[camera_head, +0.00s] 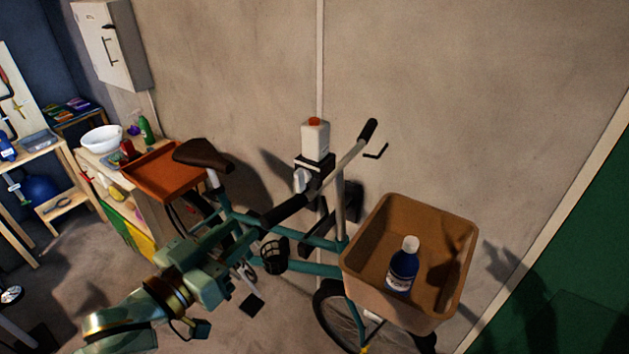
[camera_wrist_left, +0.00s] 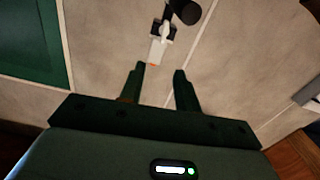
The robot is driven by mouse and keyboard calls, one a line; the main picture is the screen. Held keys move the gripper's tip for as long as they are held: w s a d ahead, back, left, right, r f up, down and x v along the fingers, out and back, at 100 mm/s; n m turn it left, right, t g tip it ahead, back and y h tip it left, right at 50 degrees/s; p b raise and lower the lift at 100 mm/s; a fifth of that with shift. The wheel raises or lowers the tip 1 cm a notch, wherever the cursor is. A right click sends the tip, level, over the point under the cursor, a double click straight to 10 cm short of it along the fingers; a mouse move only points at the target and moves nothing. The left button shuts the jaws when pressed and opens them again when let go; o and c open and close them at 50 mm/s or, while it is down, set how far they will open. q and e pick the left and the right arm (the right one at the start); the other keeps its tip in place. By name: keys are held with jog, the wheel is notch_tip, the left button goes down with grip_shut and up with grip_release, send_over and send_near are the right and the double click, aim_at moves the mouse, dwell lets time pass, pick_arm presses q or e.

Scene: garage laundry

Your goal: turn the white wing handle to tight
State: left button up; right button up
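The white wing handle (camera_head: 302,180) sits on a dark clamp (camera_head: 314,168) by the bicycle's handlebar, below a white container with an orange top (camera_head: 315,139). In the left wrist view the wing handle (camera_wrist_left: 166,30) shows small near the top, beyond my fingertips. My left gripper (camera_head: 232,243) is to the left of and below the handle in the head view, apart from it. Its two fingers (camera_wrist_left: 159,70) are spread with an empty gap between them. The handle's exact angle is hard to make out. My right gripper is in neither view.
The teal bicycle's brown basket (camera_head: 365,290) holds a blue bottle (camera_head: 403,268). A wall (camera_head: 450,90) stands close behind. A workbench with a white bowl (camera_head: 102,139) is at left.

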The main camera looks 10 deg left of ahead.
aim_at(296, 179)
pick_arm(q)
jog(key=x, duration=0.5)
jog(key=b+x, duration=0.1)
jog(key=x, duration=0.4)
jog(key=b+x, duration=0.1)
jog(key=x, duration=0.4)
jog(key=shift+w+a+f, duration=0.15)
jog(key=shift+w+a, duration=0.1)
jog(key=shift+a, duration=0.05)
jog(key=shift+w+d, duration=0.2)
jog(key=shift+w, duration=0.15)
grip_shut()
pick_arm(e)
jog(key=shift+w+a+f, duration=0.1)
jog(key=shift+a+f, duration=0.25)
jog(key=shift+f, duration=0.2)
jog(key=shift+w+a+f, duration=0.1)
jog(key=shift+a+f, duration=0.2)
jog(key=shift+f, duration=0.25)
